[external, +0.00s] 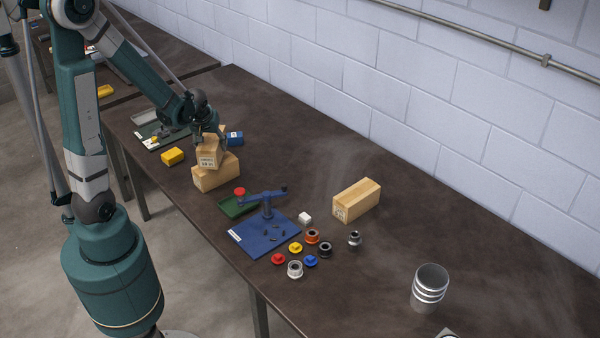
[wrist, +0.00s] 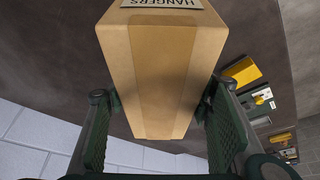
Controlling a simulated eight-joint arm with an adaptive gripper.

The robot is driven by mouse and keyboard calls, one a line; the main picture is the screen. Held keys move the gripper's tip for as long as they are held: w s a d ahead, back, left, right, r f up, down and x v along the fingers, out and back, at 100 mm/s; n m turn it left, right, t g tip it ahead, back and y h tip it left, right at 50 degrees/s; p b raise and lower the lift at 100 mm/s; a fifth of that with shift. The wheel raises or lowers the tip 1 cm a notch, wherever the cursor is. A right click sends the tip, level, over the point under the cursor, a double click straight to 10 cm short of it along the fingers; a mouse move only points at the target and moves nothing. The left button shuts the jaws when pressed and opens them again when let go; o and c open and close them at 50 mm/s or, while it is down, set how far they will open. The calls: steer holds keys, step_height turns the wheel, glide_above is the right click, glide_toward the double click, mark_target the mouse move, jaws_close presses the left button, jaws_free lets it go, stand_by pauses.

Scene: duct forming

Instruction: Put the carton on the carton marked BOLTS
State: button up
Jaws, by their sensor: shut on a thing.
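My gripper (external: 213,137) is shut on a tan carton (external: 209,155). In the wrist view the gripper (wrist: 160,125) has one finger on each side of this carton (wrist: 165,75), and its label reads HANGERS. In the external view the held carton is just above or on a lower tan carton (external: 216,176), partly covering it; I cannot tell whether they touch. Another tan carton (external: 357,200) stands apart to the right. The lettering on the lower and right cartons is too small to read, so the BOLTS mark cannot be made out.
A yellow block (external: 172,156) and a blue box (external: 234,138) are near the stacked cartons. A green tray (external: 236,207), a blue plate (external: 262,235) with a lever tool, and several small coloured fittings lie in front. A metal duct piece (external: 430,287) stands at right. The table's back is clear.

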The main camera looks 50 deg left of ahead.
mark_target(209, 141)
steer(key=shift+f, duration=1.85)
steer(key=shift+f+b, duration=0.15)
steer(key=shift+b, duration=0.15)
steer(key=o, duration=1.1)
steer(key=shift+r, duration=0.25)
steer(key=shift+p+v, duration=0.75)
steer(key=shift+v, duration=5.15)
steer(key=shift+d+r, duration=0.1)
